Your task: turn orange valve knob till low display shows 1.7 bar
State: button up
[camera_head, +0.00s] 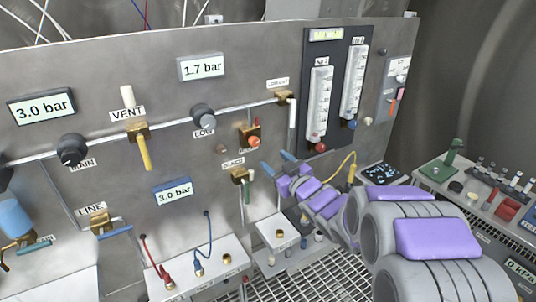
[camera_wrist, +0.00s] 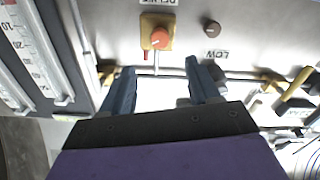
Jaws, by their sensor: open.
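The orange valve knob (camera_head: 253,141) sits on a brass fitting on the steel panel, below and right of the dark LOW knob (camera_head: 204,116). The low display (camera_head: 202,67) above that knob reads 1.7 bar. In the wrist view the orange knob (camera_wrist: 160,38) shows upside down, just beyond the gap between my fingertips. My gripper (camera_head: 277,163) is open, its blue fingers pointing at the panel a little below and right of the orange knob. In the wrist view my gripper (camera_wrist: 160,74) holds nothing, and the knob appears clear of both fingers.
A brass valve marked BLEED (camera_head: 240,176) is close to my left finger. Flow tubes with a red knob (camera_head: 318,143) stand right of my gripper. A second display (camera_head: 40,106) reads 3.0 bar; a lower blue one (camera_head: 173,192) also reads 3.0 bar. Cables and sockets are below.

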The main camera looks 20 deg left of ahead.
jog(key=shift+v, duration=2.45)
jog(key=shift+f, duration=0.1)
